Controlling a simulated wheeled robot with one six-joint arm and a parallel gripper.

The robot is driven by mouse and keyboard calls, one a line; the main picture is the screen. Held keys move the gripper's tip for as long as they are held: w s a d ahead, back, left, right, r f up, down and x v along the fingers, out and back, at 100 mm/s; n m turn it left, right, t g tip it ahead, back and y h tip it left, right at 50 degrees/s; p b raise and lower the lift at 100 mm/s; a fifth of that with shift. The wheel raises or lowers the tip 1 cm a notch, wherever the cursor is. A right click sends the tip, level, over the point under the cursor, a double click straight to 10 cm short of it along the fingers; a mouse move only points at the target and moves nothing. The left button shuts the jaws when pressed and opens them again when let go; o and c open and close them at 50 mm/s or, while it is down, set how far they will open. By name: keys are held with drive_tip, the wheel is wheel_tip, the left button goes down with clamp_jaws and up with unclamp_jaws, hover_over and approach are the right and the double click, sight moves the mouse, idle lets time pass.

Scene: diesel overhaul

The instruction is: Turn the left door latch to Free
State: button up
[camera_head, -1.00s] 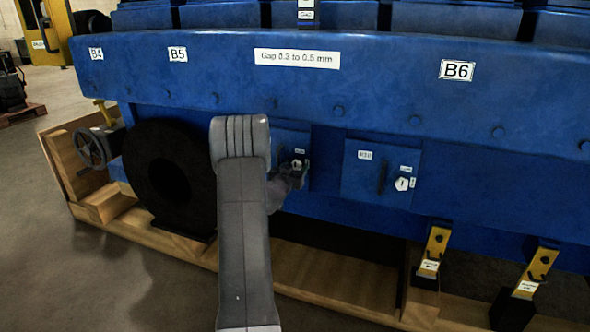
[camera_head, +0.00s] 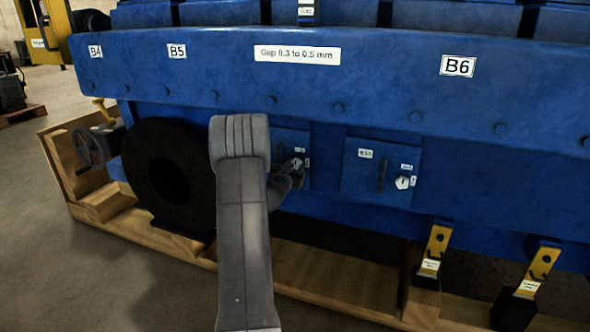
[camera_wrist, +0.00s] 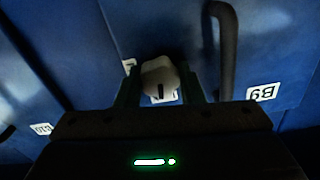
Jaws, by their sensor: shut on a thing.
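The left door (camera_head: 292,138) is a small blue panel on the engine's side, partly hidden by my arm. Its pale latch knob (camera_head: 297,162) is at the panel's right side. The wrist view shows the knob (camera_wrist: 158,76) close up, with a dark slot-like mark. My gripper (camera_wrist: 160,88) has one finger on each side of the knob and is shut on it. It also shows in the head view (camera_head: 290,174), small and dark at the latch. The small labels by the latch are too blurred or covered to read.
The right door B10 (camera_head: 365,180) has its own pale latch (camera_head: 402,183) and a dark handle. A large black ring (camera_head: 165,180) and a handwheel (camera_head: 90,147) are at the left.

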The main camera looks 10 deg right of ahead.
drive_tip(key=shift+m+b, duration=4.2)
drive_tip(key=shift+m, duration=3.9)
drive_tip(key=o, duration=1)
drive_tip(key=shift+s+a, duration=0.1)
